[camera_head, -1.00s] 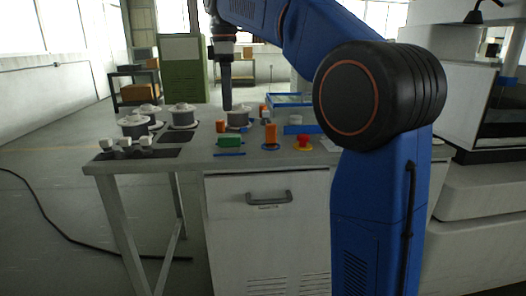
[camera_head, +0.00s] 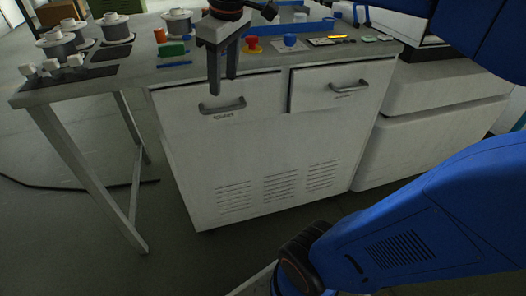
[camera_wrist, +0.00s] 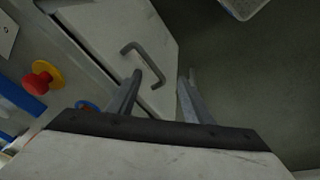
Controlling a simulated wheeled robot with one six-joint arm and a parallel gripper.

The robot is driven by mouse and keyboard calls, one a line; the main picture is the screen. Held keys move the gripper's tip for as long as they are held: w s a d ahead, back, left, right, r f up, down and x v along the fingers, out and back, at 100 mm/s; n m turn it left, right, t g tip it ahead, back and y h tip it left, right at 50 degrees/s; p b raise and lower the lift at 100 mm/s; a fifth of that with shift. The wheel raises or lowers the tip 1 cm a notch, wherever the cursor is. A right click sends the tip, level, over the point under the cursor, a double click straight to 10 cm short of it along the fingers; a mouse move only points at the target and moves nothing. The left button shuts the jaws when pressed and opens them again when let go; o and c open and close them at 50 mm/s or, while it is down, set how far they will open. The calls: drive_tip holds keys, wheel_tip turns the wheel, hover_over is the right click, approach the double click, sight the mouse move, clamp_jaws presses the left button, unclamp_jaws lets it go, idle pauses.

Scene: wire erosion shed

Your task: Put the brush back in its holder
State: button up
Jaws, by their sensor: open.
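My gripper (camera_head: 222,80) points down in front of the left drawer, with its two fingers apart and nothing between them. The left drawer's handle (camera_head: 222,107) is just below the fingertips. In the wrist view the open fingers (camera_wrist: 162,76) show with a grey drawer handle (camera_wrist: 146,58) beyond them. I cannot make out a brush for certain in any view. A small blue cup (camera_head: 290,39) stands on the bench; I cannot tell whether it is the holder. A green block (camera_head: 173,49) lies on the bench left of my gripper, with a blue strip (camera_head: 174,65) in front.
A red button on a yellow base (camera_head: 252,43) stands near the bench edge. Several wire spools (camera_head: 117,28) stand at the left. A right drawer handle (camera_head: 349,86) is on the white cabinet (camera_head: 258,160). The floor in front is mostly clear, with a black cable (camera_head: 70,187).

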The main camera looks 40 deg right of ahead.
drive_tip(key=s+d+f+m+t, duration=0.1)
drive_tip(key=s+f+m, duration=0.2)
drive_tip(key=s+f, duration=0.3)
drive_tip(key=s+f+m+t, duration=0.1)
drive_tip(key=s+f+m, duration=0.1)
drive_tip(key=s+f, duration=0.5)
wheel_tip(320, 180, down, 5)
drive_tip(key=shift+s+d+r+m, duration=0.15)
drive_tip(key=shift+d+r+m, duration=0.05)
drive_tip(key=shift+d+m, duration=0.2)
